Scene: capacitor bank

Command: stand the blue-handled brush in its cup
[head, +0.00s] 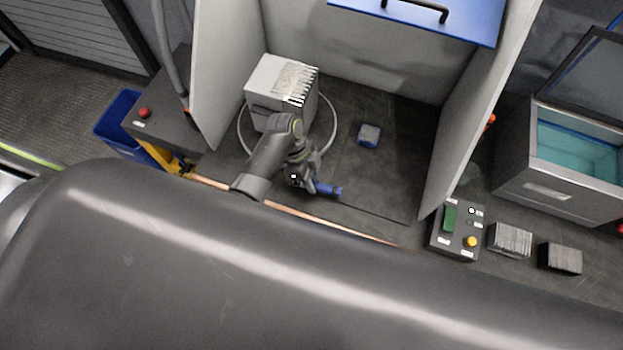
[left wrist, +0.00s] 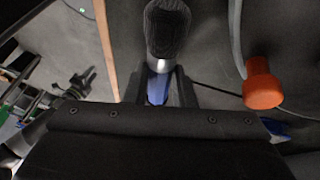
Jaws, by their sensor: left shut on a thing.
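My left gripper (head: 309,184) is shut on the brush. In the left wrist view the brush's blue handle (left wrist: 157,88) lies between the two fingers, with a silver collar and dark bristles (left wrist: 167,30) beyond them. In the head view a blue piece (head: 328,190) shows just right of the gripper; I cannot tell whether it is the handle. A small blue block-like item with a grey top (head: 370,134) sits on the dark floor of the bay; I cannot tell whether it is the cup. My right gripper is not in view.
A white finned box (head: 281,88) stands behind my left arm, with a pale cable looped around it. Pale walls flank the bay. A copper-coloured strip (head: 345,231) runs along its front edge. An orange cap (left wrist: 262,84) is near the brush. Bay floor to the right is clear.

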